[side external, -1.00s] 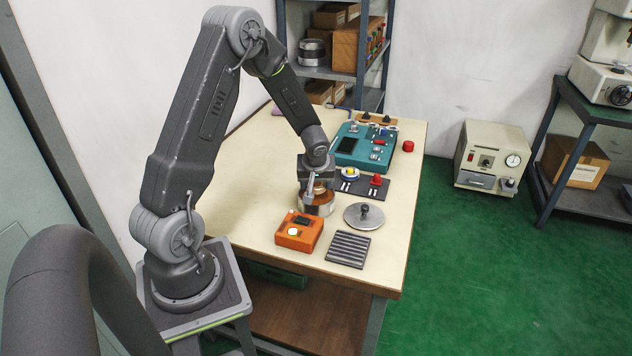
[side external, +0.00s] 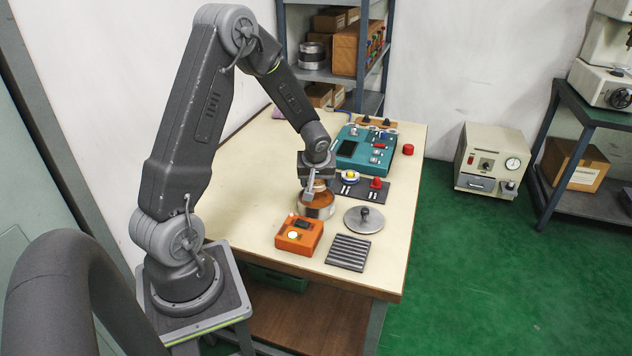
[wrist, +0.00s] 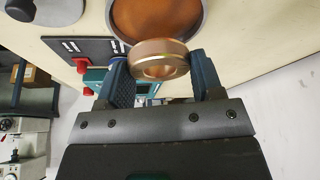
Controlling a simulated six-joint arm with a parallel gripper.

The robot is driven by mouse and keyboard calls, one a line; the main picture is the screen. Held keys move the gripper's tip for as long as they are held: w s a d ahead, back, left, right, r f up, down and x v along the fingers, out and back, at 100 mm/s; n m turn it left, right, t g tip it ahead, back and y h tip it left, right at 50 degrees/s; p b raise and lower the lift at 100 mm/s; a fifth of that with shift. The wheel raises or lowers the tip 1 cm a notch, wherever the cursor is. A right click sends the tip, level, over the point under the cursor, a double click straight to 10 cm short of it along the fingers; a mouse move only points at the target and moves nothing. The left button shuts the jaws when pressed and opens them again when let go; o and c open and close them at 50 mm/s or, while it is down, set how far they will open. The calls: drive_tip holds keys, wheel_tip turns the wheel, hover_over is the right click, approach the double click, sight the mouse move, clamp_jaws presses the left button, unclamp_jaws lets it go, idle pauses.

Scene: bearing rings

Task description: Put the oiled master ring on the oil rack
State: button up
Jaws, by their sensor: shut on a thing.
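My gripper (side external: 317,183) is above the metal pot (side external: 316,208) on the bench in the side view. In the wrist view my gripper (wrist: 162,72) is shut on a copper-coloured ring (wrist: 150,50), one blue finger on each side. The ring is the oiled master ring by its look and place. Brown oil fills the pot (wrist: 157,18) just beyond it, and the ring seems to be just above the pot's mouth. The dark ribbed rack (side external: 348,252), which looks like the oil rack, lies flat and empty near the bench's front edge.
An orange box (side external: 298,235) stands left of the rack. The round lid with a knob (side external: 364,220) lies behind the rack. A dark mat (side external: 362,190) with a red knob and a blue-yellow part, and a teal device (side external: 366,150), are further back.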

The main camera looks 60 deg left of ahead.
drive_tip(key=w+d, duration=0.1)
drive_tip(key=d, duration=0.9)
hover_over(349, 246)
drive_tip(key=shift+s+d+f, duration=0.15)
drive_tip(key=shift+s+d, duration=0.05)
drive_tip(key=shift+d, duration=0.15)
drive_tip(key=shift+s+d+f, duration=0.1)
drive_tip(key=shift+d+f, duration=0.05)
drive_tip(key=shift+d, duration=0.05)
drive_tip(key=shift+f, duration=1.85)
drive_tip(key=shift+f, duration=0.2)
drive_tip(key=shift+f, duration=0.35)
drive_tip(key=shift+f, duration=0.9)
